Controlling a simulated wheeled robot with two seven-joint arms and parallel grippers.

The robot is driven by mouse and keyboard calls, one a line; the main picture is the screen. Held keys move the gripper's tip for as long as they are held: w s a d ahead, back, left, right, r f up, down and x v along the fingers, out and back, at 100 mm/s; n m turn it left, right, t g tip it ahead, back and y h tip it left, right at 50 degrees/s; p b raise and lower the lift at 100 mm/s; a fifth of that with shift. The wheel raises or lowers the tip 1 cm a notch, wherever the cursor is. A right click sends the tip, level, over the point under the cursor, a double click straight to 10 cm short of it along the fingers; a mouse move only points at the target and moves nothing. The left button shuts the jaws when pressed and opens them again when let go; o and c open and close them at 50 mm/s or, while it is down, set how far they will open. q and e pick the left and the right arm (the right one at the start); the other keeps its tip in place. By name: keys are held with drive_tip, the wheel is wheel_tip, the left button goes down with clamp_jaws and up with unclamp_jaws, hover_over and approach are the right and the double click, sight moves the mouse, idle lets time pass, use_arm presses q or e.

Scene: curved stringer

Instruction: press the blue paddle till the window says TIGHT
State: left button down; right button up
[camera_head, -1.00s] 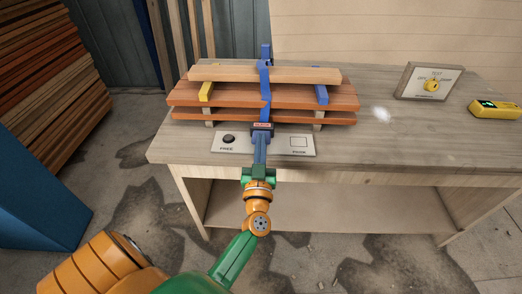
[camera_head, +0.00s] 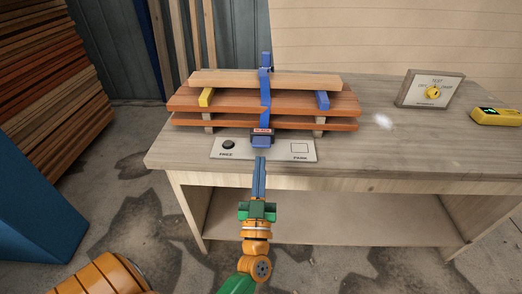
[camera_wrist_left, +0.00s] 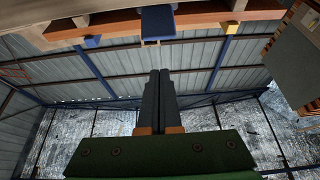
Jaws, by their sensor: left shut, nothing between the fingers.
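A stack of wooden boards (camera_head: 225,100) lies on the workbench with a blue strap (camera_head: 265,92) around it. At the strap's front is a small window (camera_head: 262,131) with a red label, its word too small to read. The blue paddle (camera_head: 262,142) sticks out just below the window. It also shows in the left wrist view (camera_wrist_left: 157,22), seen from below. My left gripper (camera_head: 260,158) is shut and empty, its fingertips a short way in front of and apart from the paddle. In the left wrist view its closed fingers (camera_wrist_left: 159,75) point up toward the paddle. My right gripper is out of view.
A plate marked FREE and PARK (camera_head: 225,153) lies in front of the stack, with a black knob (camera_head: 228,144). The bench between is mostly clear.

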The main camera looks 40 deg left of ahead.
use_arm(q)
drive_tip(key=v, duration=0.3)
drive_tip(key=shift+s, duration=0.1)
idle(0.5)
drive_tip(key=r+g+p, duration=0.1)
drive_tip(key=r+p, duration=0.1)
drive_tip(key=p, duration=0.3)
drive_tip(key=r+g+h+p, duration=0.1)
drive_tip(key=p, duration=0.5)
drive_tip(key=w+r+g+h+p, duration=0.1)
drive_tip(key=r+p, duration=0.1)
drive_tip(key=p, duration=0.4)
drive_tip(key=shift+w+a+r+g, duration=0.1)
drive_tip(key=shift+a+r+g, duration=0.2)
drive_tip(key=shift+a+g, duration=0.1)
